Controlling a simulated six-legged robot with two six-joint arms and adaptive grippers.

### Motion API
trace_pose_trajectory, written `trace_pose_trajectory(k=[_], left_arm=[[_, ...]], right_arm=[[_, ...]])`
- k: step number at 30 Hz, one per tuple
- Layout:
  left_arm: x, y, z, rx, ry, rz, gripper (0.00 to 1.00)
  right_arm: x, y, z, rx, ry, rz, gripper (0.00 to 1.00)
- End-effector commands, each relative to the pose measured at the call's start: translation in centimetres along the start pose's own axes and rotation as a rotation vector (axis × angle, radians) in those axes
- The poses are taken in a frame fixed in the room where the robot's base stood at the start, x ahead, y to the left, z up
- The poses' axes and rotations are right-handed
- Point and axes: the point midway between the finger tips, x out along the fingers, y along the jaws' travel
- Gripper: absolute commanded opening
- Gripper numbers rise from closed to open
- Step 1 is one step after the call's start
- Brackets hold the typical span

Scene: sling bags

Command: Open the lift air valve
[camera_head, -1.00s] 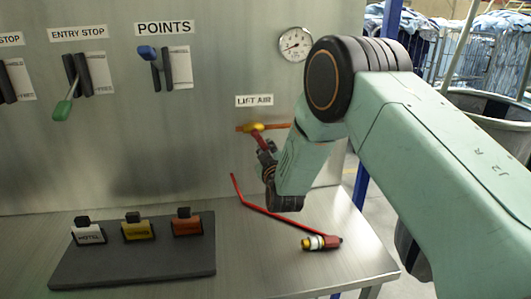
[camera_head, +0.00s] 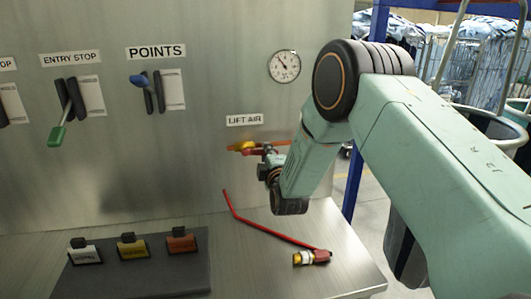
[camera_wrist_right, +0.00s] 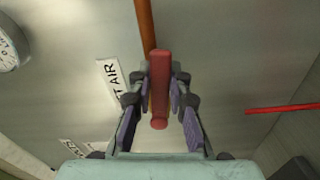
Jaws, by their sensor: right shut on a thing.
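The lift air valve has a yellow body (camera_head: 241,146) on an orange pipe, below the "LIFT AIR" label (camera_head: 244,120) on the metal panel. Its red handle (camera_head: 262,151) now lies about level, close along the pipe. My right gripper (camera_head: 268,165) is at the handle and partly hides it. In the right wrist view the red handle (camera_wrist_right: 159,85) stands between the two fingers, which are shut on it, and it lines up with the orange pipe (camera_wrist_right: 145,25). My left gripper is not in view.
A round gauge (camera_head: 284,66) is on the panel above the valve. A red hose (camera_head: 265,227) with a fitting (camera_head: 311,257) lies on the metal shelf below. A dark board (camera_head: 135,270) with three coloured tags is at left. Levers (camera_head: 62,110) hang on the panel further left.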

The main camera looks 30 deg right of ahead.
Motion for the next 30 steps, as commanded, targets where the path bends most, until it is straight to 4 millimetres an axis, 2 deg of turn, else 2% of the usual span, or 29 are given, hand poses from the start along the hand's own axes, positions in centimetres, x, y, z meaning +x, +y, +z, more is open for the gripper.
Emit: trace_pose_trajectory(k=[1, 6, 26, 27, 30], left_arm=[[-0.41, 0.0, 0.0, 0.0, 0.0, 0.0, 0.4], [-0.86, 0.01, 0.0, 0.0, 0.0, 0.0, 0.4], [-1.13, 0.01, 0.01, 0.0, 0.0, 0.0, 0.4], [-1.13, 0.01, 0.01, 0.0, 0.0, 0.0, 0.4], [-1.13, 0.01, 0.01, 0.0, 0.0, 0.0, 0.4]], right_arm=[[0.19, 0.83, 0.0, -0.022, -0.002, 0.011, 0.0], [0.21, 1.24, -0.03, -0.096, -0.002, 0.012, 0.0], [0.27, 1.63, -0.1, -0.158, -0.002, 0.017, 0.0], [0.27, 1.64, -0.1, -0.158, -0.002, 0.017, 0.18], [0.25, 1.61, -0.1, -0.157, -0.002, 0.016, 0.26]])
